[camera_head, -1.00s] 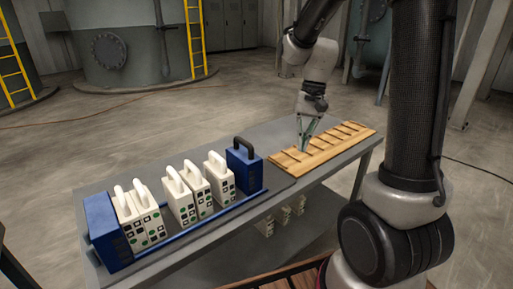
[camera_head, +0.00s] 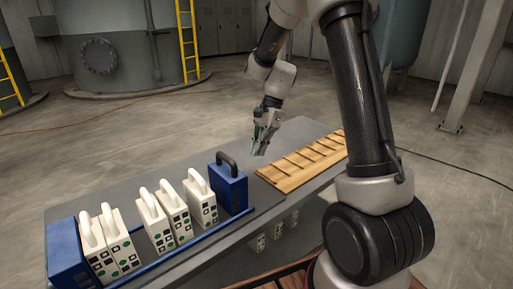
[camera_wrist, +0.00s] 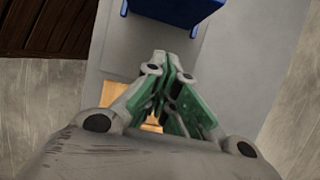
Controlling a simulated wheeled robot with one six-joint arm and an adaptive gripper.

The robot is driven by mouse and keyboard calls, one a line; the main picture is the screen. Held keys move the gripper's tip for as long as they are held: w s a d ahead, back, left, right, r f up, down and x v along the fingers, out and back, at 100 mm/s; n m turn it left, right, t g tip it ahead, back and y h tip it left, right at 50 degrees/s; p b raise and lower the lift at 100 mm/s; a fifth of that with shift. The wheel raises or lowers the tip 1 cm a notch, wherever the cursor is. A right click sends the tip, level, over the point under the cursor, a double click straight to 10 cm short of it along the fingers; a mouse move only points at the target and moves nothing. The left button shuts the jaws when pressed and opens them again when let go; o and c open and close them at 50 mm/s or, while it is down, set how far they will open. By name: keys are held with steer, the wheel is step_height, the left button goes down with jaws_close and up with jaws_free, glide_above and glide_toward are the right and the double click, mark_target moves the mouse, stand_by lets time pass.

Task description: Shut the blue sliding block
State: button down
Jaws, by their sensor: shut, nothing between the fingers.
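The blue sliding block (camera_head: 228,186) with a dark handle stands upright at the right end of the row on the blue rails. A gap shows between it and the nearest white plate (camera_head: 196,192). In the wrist view the blue block (camera_wrist: 185,10) is at the top, ahead of my fingertips and apart from them. My gripper (camera_head: 258,148) is shut and empty, above the grey table just behind and right of the block. Its green-lined fingers (camera_wrist: 172,62) meet in the wrist view.
A blue end block (camera_head: 68,252) closes the left end. A slatted wooden rack (camera_head: 300,163) lies on the grey table (camera_head: 75,208) to the right. More white plates show below the table.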

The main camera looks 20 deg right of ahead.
mark_target(218, 190)
steer(key=x, duration=0.6)
steer(key=a, duration=0.2)
steer(key=s+a, duration=0.1)
steer(key=shift+f, duration=0.3)
steer(key=shift+s+a, duration=0.15)
steer(key=shift+a, duration=0.35)
steer(key=s+a, duration=0.1)
steer(key=a, duration=0.1)
steer(key=s+a, duration=0.1)
steer(key=a, duration=0.5)
steer(key=shift+s+a, duration=0.25)
steer(key=shift+s, duration=0.15)
